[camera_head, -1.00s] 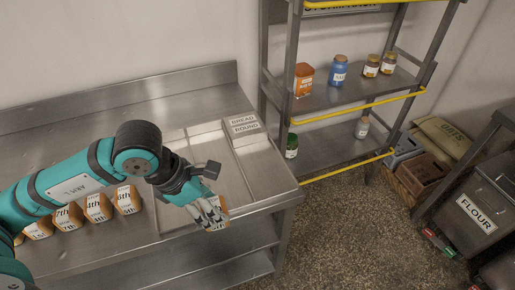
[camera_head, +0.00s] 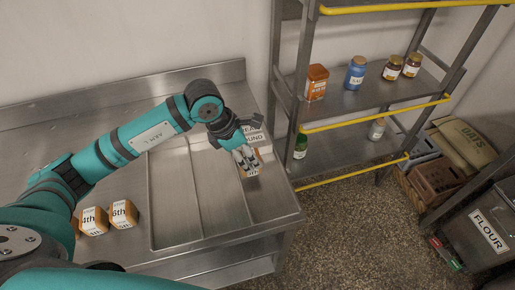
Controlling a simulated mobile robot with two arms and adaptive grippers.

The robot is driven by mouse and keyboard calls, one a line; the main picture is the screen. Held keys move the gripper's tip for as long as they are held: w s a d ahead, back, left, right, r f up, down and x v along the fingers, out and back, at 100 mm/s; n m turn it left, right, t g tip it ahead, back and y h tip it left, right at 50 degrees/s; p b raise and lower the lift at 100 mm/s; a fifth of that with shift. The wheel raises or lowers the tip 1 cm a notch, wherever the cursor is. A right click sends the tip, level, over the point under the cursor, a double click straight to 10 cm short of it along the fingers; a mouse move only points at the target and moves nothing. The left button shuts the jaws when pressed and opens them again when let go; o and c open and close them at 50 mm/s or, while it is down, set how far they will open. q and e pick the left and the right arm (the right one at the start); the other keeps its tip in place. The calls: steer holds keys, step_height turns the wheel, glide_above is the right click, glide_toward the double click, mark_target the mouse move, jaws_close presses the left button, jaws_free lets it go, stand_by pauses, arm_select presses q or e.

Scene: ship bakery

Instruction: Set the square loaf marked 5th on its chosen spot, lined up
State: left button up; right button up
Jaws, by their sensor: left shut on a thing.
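My left gripper (camera_head: 246,160) is shut on a small brown square loaf (camera_head: 252,171) with a white label. The fingers hide part of the loaf, and its label is too small and covered to read surely. The loaf is over the far right part of the steel tray (camera_head: 172,204), just in front of the white sign (camera_head: 254,136) that reads in part "ROUND". I cannot tell whether the loaf touches the tray. Loaves marked 4th (camera_head: 93,221) and 6th (camera_head: 123,214) stand on the counter left of the tray. My right gripper is out of view.
The tray's long left lanes look empty. The steel counter (camera_head: 110,112) has a raised back edge and is clear behind my arm. A shelf rack (camera_head: 345,98) with jars and tins stands close to the right. Crates and a flour bin (camera_head: 488,228) are farther right.

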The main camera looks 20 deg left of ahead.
mark_target(257, 149)
arm_select(q)
steer(key=w, duration=0.1)
steer(key=w+d, duration=0.1)
steer(key=w, duration=0.1)
steer(key=shift+d+f+p, duration=0.1)
steer(key=shift+d+p, duration=0.15)
steer(key=shift+p, duration=0.1)
steer(key=shift+f, duration=0.25)
step_height(257, 149, down, 2)
steer(key=shift+s+f+p, duration=0.1)
steer(key=shift+p, duration=0.65)
steer(key=shift+f, duration=0.65)
steer(key=o, duration=0.9)
steer(key=shift+o, duration=1.3)
steer(key=shift+r, duration=0.2)
steer(key=shift+a+r, duration=0.15)
steer(key=shift+r, duration=0.1)
steer(key=b+v, duration=0.2)
steer(key=v, duration=0.9)
steer(key=shift+s+a+r+b, duration=0.1)
steer(key=shift+s+r+b, duration=0.1)
steer(key=shift+b, duration=0.1)
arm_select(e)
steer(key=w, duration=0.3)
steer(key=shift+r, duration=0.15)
